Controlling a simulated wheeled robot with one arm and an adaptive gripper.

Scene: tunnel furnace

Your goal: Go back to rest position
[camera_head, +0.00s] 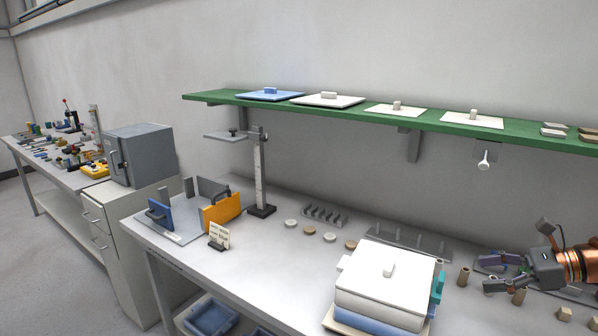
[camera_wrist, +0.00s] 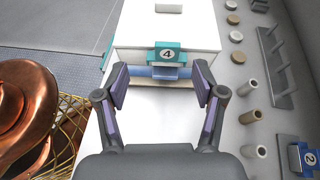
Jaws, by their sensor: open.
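My gripper (camera_head: 484,272) is at the right of the head view, above the workbench, with its fingers pointing left toward a white lidded box (camera_head: 388,276). In the wrist view my gripper (camera_wrist: 160,82) has its two fingers spread wide, with nothing between them. Beyond the fingertips is the box's white top (camera_wrist: 135,25), with a teal tag marked 4 (camera_wrist: 167,55) on its near side. The gripper appears apart from the box. The box has a blue lower band and stands on a pale base.
A green shelf (camera_head: 360,114) with several flat lids runs along the wall above the bench. Small cylinders (camera_head: 465,275) stand near my gripper. A post stand (camera_head: 261,180) and an orange-and-blue fixture (camera_head: 222,212) are at the left of the workbench (camera_head: 275,262). A grey oven (camera_head: 140,155) stands farther left.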

